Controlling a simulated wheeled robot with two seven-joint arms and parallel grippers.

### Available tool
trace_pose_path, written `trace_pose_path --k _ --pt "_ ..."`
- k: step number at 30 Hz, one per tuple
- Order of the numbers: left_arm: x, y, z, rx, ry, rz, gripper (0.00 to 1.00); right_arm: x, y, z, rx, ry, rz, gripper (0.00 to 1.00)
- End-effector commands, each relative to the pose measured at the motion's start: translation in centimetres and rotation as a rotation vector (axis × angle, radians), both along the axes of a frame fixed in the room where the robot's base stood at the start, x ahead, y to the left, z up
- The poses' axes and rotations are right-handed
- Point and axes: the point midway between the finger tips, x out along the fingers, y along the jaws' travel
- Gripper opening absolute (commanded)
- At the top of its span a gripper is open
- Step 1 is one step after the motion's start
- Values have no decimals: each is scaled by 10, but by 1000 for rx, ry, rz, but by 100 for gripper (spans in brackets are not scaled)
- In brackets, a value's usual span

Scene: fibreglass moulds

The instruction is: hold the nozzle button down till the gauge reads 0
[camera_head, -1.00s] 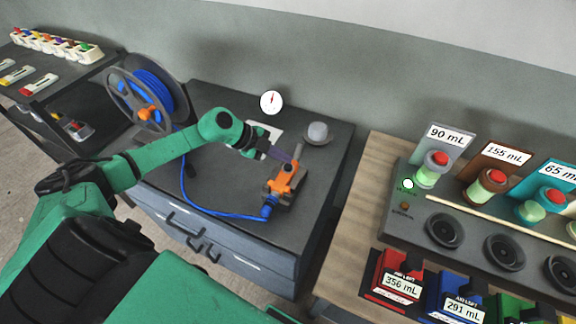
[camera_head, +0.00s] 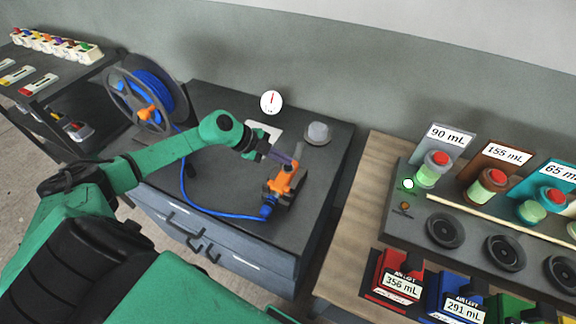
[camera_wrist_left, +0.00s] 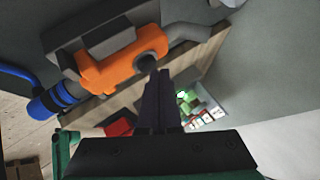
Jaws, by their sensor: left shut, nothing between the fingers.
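The orange nozzle (camera_head: 283,180) sits on a dark block on the grey cabinet, its blue hose joined at the near end. In the left wrist view the nozzle (camera_wrist_left: 100,68) shows a dark round button (camera_wrist_left: 150,65) on its side. My left gripper (camera_head: 292,160) is shut and empty. Its fingertips (camera_wrist_left: 158,74) are at the button and overlap its edge; I cannot tell whether they press it in. The white round gauge (camera_head: 271,102) stands behind, its red needle pointing nearly straight up; its numbers are too small to read. My right gripper is out of view.
A hose reel (camera_head: 147,95) stands left of the nozzle, and its blue hose loops over the cabinet top (camera_head: 225,180). A grey round-topped piece (camera_head: 318,132) is behind the nozzle. A wooden bench (camera_head: 350,235) with jars and coloured boxes is at right.

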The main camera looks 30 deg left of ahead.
Motion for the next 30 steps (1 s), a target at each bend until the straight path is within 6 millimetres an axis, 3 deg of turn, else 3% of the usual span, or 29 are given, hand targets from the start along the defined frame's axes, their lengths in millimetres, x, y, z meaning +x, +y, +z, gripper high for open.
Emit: trace_pose_path --k 30 --pt "0 0 -9 0 1 0 0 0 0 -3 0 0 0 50"
